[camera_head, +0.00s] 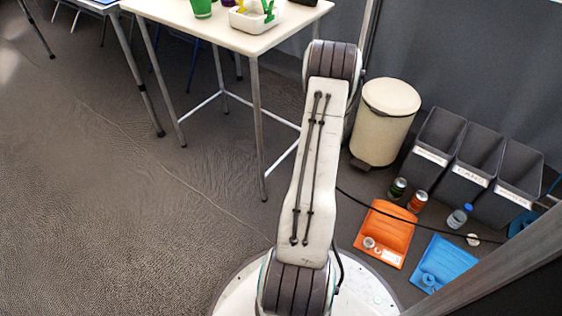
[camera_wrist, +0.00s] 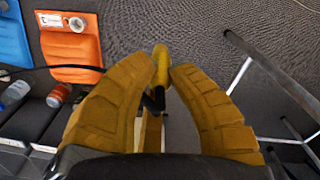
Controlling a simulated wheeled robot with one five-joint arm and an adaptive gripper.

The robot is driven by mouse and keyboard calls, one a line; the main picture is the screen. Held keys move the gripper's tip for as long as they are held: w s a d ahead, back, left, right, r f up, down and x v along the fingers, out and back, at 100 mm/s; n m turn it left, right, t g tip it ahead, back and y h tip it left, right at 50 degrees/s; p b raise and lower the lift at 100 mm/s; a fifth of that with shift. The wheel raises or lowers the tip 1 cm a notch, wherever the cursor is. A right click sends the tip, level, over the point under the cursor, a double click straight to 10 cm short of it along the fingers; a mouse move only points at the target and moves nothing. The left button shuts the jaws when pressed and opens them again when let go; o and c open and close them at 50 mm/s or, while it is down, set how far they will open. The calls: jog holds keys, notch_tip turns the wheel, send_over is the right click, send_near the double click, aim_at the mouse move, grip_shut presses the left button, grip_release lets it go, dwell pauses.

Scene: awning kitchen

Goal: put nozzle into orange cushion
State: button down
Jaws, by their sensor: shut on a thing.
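My gripper (camera_wrist: 158,75) is shut on a yellow and black nozzle (camera_wrist: 160,60), which sticks out between the fingertips in the wrist view. The fingers hide part of it. In the head view my arm hides the gripper and the nozzle. The orange cushion (camera_head: 388,230) lies on the floor to the right of my base. It also shows in the wrist view (camera_wrist: 75,48), at the upper left, apart from the gripper.
A blue cushion (camera_head: 455,262) lies right of the orange one. Grey bins (camera_head: 437,142), loose cans (camera_head: 417,202), a bottle (camera_head: 459,216) and a cream trash can (camera_head: 386,110) stand behind. A dark cable crosses the cushions' area. A white table (camera_head: 225,25) stands at the back; floor at left is clear.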

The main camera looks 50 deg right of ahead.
jog(key=s+d+f+m+b, duration=0.1)
jog(key=s+d+f, duration=0.2)
jog(key=s+f, duration=0.65)
jog(key=s+d+f+m+b, duration=0.1)
jog(key=s+d+f, duration=0.2)
jog(key=s+f, duration=0.65)
jog(key=s+d+f+n+b, duration=0.1)
jog(key=s+d+f+n, duration=0.2)
jog(key=s+f, duration=0.1)
jog(key=shift+f, duration=0.4)
jog(key=shift+d+f, duration=0.1)
jog(key=shift+f, duration=1.6)
dwell(0.8)
jog(key=c, duration=0.6)
grip_release()
jog(key=shift+r, duration=0.1)
